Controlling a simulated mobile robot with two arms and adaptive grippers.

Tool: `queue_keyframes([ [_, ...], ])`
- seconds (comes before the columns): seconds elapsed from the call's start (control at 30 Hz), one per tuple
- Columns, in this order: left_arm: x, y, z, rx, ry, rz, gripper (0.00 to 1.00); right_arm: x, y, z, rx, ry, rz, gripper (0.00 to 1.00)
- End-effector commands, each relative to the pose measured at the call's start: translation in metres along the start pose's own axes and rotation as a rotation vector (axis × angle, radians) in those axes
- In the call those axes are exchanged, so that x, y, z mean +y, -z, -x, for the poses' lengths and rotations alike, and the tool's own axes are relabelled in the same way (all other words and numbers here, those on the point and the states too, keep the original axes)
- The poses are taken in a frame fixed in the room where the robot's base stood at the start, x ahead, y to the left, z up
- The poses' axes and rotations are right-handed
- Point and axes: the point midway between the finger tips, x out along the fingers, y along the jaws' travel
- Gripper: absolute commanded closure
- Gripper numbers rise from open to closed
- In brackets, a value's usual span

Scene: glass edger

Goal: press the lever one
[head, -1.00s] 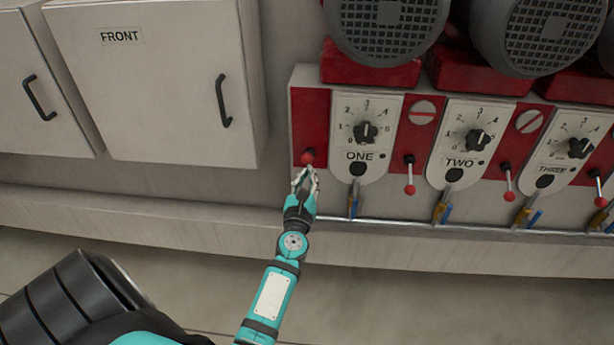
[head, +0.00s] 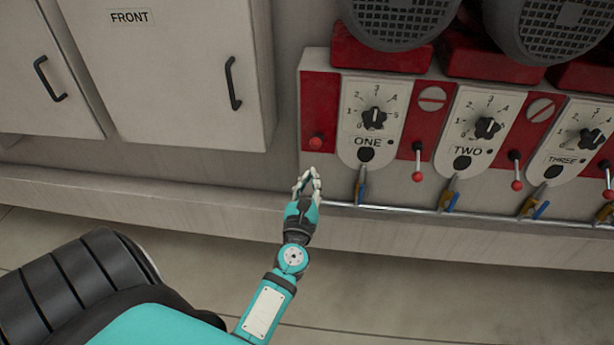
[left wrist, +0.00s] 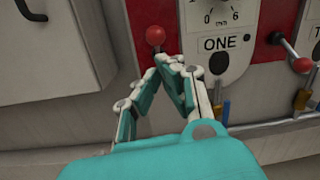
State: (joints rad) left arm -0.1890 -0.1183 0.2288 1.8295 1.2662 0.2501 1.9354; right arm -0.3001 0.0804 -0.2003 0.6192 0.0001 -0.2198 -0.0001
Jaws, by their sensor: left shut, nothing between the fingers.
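The panel marked ONE (head: 368,126) has a dial and stands on the red and white machine front. A lever with a red knob (head: 315,143) is on the red strip to its left; its shaft is hidden behind the knob. My left gripper (head: 308,174) is shut and empty just below this knob, with a small gap between them. In the left wrist view the red knob (left wrist: 155,36) shows just beyond the closed fingertips (left wrist: 170,62). Another lever (head: 418,162) hangs down to the right of the ONE panel. My right gripper is out of view.
Panels TWO (head: 470,130) and THREE (head: 575,142) stand further right, with more levers between. A metal pipe (head: 400,209) with valves runs below. A cabinet marked FRONT (head: 165,75) is at the left. Grey motors (head: 395,20) are above.

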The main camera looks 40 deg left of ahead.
Motion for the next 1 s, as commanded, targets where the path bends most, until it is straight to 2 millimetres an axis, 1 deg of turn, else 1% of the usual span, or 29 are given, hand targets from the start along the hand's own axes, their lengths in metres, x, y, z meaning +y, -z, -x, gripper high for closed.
queue_keyframes([
  [0.03, 0.001, 0.002, 0.012, 0.004, 0.001, -0.004, 1.00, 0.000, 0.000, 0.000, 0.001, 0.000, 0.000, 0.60],
  [0.1, 0.000, 0.003, 0.024, 0.006, 0.002, -0.002, 1.00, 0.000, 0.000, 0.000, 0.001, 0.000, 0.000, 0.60],
  [0.2, 0.000, 0.004, 0.037, 0.008, 0.002, -0.002, 1.00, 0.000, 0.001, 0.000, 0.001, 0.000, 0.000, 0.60],
  [0.3, 0.000, 0.004, 0.045, 0.007, 0.002, -0.002, 1.00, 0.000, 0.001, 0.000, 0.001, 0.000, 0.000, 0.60],
  [0.43, 0.000, 0.004, 0.049, 0.007, 0.002, -0.001, 1.00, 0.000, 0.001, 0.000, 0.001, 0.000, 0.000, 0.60],
  [0.93, 0.000, 0.005, 0.049, 0.009, 0.001, -0.001, 1.00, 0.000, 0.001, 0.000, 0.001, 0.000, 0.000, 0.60],
  [1.0, -0.002, 0.009, 0.049, 0.017, 0.008, -0.023, 1.00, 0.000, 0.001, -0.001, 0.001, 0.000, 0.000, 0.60],
])
